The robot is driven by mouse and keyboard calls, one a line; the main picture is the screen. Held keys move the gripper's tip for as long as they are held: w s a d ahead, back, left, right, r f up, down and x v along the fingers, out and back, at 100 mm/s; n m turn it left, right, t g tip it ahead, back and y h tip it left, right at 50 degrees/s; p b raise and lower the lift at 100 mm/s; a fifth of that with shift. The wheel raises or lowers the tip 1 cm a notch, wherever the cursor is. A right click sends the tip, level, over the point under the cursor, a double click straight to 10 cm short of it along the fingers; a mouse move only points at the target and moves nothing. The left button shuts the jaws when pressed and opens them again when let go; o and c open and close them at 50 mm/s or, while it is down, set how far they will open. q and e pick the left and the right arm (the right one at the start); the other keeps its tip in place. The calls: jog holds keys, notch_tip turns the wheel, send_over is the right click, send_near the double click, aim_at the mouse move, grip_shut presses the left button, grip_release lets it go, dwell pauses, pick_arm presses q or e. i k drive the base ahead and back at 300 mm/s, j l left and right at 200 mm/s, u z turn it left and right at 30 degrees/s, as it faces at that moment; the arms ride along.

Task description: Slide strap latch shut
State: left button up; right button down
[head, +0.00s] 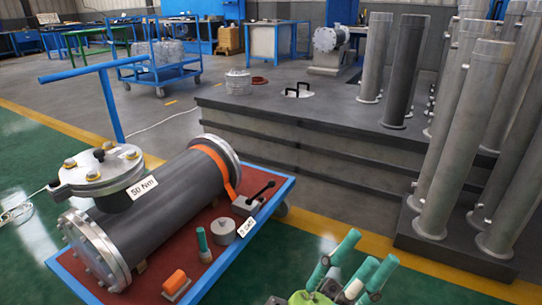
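A dark grey flanged shell (165,205) lies on the red-topped blue cart (205,215). An orange strap (224,168) runs around its far end. Beside the strap's lower end is a small grey block with a black handle (262,190), which slants up to the right. This looks like the latch, but I cannot tell how far it is slid.
On the cart stand a grey cylinder (223,231), a teal post (203,243) and an orange block (176,283). A blue push handle (95,70) rises at the left. Tall grey tubes (455,140) stand at the right.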

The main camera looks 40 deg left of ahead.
aim_at(262, 198)
jog(key=i+u, duration=0.2)
jog(key=u, duration=0.3)
jog(key=i+u, duration=0.25)
jog(key=u, duration=0.25)
jog(key=i+u, duration=0.2)
jog(key=u, duration=0.3)
jog(key=i+l+u, duration=0.15)
jog(key=u, duration=0.35)
jog(key=i+l+u, duration=0.35)
jog(key=i+l, duration=0.1)
jog(key=i, duration=0.3)
